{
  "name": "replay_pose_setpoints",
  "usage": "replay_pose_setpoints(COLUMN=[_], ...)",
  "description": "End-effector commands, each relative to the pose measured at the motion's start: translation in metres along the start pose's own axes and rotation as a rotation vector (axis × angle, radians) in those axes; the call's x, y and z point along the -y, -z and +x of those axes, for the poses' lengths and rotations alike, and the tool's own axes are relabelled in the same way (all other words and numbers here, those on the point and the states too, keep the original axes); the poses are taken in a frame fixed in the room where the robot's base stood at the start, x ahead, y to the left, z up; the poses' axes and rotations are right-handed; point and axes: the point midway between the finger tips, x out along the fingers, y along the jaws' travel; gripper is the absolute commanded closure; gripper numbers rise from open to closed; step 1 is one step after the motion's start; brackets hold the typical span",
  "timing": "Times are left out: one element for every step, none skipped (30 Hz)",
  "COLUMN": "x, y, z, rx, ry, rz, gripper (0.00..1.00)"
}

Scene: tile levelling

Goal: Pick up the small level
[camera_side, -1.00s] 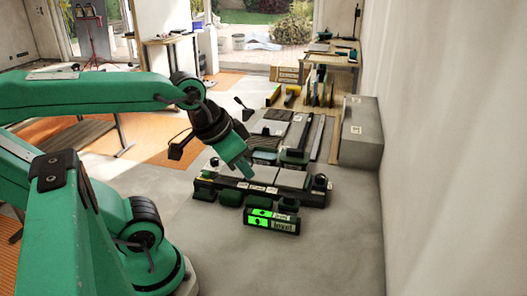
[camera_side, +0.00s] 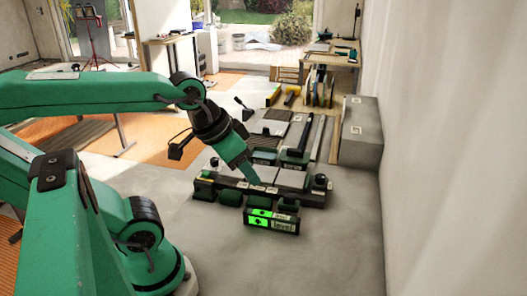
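My gripper (camera_side: 255,181) points down and to the right, with its tip at the dark bar of the tile fixture (camera_side: 312,199). From this side the two fingers overlap, so I cannot tell whether it is open or shut. Small pale pieces lie along the bar by the tip, too small to make out. I cannot single out the small level with certainty. A dark box with a lit green panel and a "level" label (camera_side: 285,225) stands in front of the fixture, below my gripper tip in the picture. Grey tiles (camera_side: 291,180) lie just behind the bar.
A grey block (camera_side: 361,140) stands against the right wall. Dark strips and trays (camera_side: 298,135) lie behind the fixture, with a wooden bench (camera_side: 338,58) farther back. The grey floor (camera_side: 340,265) in front is clear.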

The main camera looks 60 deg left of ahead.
Motion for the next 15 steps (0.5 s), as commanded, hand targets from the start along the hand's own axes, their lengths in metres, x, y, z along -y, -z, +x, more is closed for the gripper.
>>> replay_pose_setpoints(x=[0.0000, 0.0000, 0.0000, 0.0000, 0.0000, 0.0000, 0.0000, 0.0001, 0.0003, 0.0006, 0.0009, 0.0016, 0.0022, 0.0030, 0.0043], y=[0.0000, 0.0000, 0.0000, 0.0000, 0.0000, 0.0000, 0.0000, 0.0001, 0.0002, 0.0004, 0.0006, 0.0011, 0.0015, 0.0020, 0.0028], z=[0.0000, 0.0000, 0.0000, 0.0000, 0.0000, 0.0000, 0.0000, 0.0001, 0.0005, 0.0010, 0.0016, 0.0029, 0.0042, 0.0058, 0.0081], rx=[0.000, 0.000, 0.000, 0.000, 0.000, 0.000, 0.000, 0.001, 0.002, 0.004, 0.006, 0.010, 0.015, 0.021, 0.029], ry=[0.000, 0.000, 0.000, 0.000, 0.000, 0.000, 0.000, 0.000, 0.001, 0.001, 0.002, 0.003, 0.004, 0.006, 0.008], rz=[0.000, 0.000, 0.000, 0.000, 0.000, 0.000, 0.000, 0.001, 0.002, 0.005, 0.008, 0.013, 0.019, 0.028, 0.040], gripper=[0.55, 0.55, 0.55, 0.55, 0.55, 0.55, 0.55, 0.55, 0.55, 0.55, 0.55, 0.55, 0.55, 0.55, 0.55])
